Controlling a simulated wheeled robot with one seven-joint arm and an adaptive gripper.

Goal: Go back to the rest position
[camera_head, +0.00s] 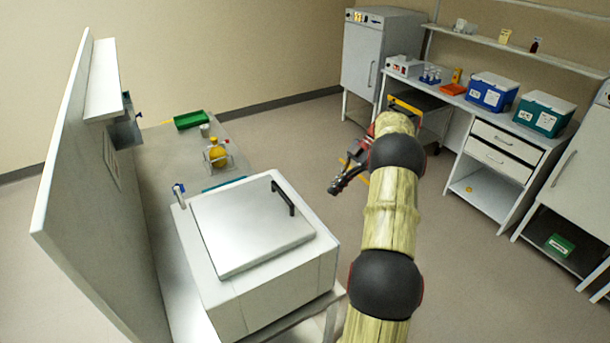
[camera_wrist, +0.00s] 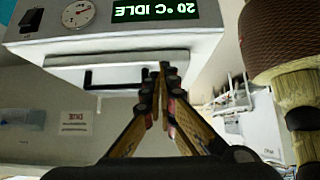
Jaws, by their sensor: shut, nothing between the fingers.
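My arm reaches forward from the bottom of the head view. My gripper (camera_head: 338,184) is in free air to the right of a white box with a closed lid (camera_head: 250,225). In the wrist view my gripper (camera_wrist: 162,75) has its fingers together, with nothing between them. Behind the fingertips in that view is a white appliance front (camera_wrist: 130,45) with a dark handle, a round dial and a green display reading "20 °C IDLE" upside down. I cannot tell whether the fingers touch the handle (camera_wrist: 110,78).
The left bench holds a yellow flask (camera_head: 217,154) and a green tray (camera_head: 190,120). A back bench carries a blue cooler (camera_head: 492,92), a teal cooler (camera_head: 541,114) and an orange tray (camera_head: 453,89). A tall cabinet (camera_head: 377,50) stands behind. The floor (camera_head: 300,140) between benches is clear.

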